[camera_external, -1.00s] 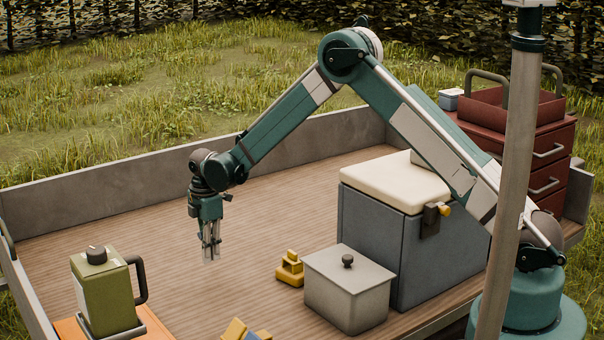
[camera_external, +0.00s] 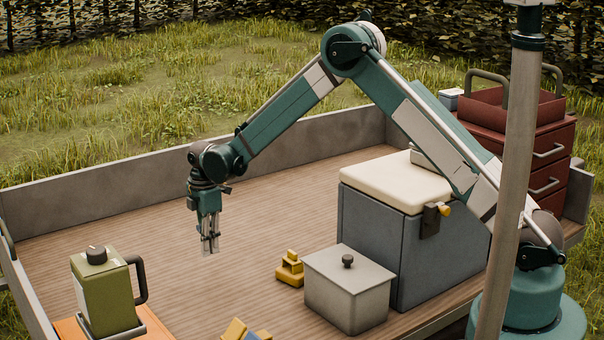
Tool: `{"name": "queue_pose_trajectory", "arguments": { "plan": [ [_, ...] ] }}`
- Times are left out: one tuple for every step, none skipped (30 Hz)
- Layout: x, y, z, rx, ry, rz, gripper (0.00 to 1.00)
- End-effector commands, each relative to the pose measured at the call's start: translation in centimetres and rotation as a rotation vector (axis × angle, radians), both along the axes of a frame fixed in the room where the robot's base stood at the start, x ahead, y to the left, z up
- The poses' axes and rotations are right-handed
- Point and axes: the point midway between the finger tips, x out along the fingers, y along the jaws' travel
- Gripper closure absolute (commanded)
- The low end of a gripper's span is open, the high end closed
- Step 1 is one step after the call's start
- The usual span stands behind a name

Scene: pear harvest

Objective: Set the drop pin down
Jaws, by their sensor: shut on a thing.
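My gripper (camera_external: 210,247) points straight down over the left part of the wooden trailer bed (camera_external: 130,225). Its grey fingers are close together, shut on the drop pin. The pin is small and grey and hard to tell apart from the fingers at this size. I cannot tell whether the pin's lower end touches the boards.
A green jug (camera_external: 102,290) stands at the front left. A yellow stepped block (camera_external: 290,269), a grey lidded box (camera_external: 347,290) and a large cool box (camera_external: 375,240) stand to the right. A post (camera_external: 512,170) rises at the right. Boards around the gripper are clear.

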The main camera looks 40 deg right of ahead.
Motion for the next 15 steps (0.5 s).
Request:
{"name": "queue_pose_trajectory", "arguments": {
  "plan": [
    [-0.1,0.4,-0.1,0.0,0.001,-0.003,1.0],
    [-0.1,0.7,-0.1,0.0,0.001,-0.006,1.0],
    [-0.2,1.2,-0.2,0.001,0.002,-0.012,1.0],
    [-0.3,1.6,-0.2,0.001,0.003,-0.018,1.0],
    [-0.5,2.1,-0.2,0.001,0.003,-0.024,1.0],
    [-0.6,2.9,-0.3,0.001,0.005,-0.035,1.0],
    [-0.8,3.5,-0.3,0.002,0.006,-0.044,1.0],
    [-0.9,4.1,-0.4,0.002,0.007,-0.053,1.0],
    [-1.2,5.1,-0.4,0.002,0.009,-0.067,1.0],
    [-1.4,5.8,-0.4,0.002,0.01,-0.078,1.0],
    [-1.6,6.6,-0.4,0.002,0.011,-0.089,1.0],
    [-1.8,7.5,-0.4,0.002,0.013,-0.104,1.0],
    [-2.1,8.3,-0.4,0.002,0.014,-0.116,1.0],
    [-2.3,9.0,-0.4,0.002,0.016,-0.126,1.0],
    [-2.5,9.9,-0.4,0.002,0.017,-0.142,1.0]
  ]
}}
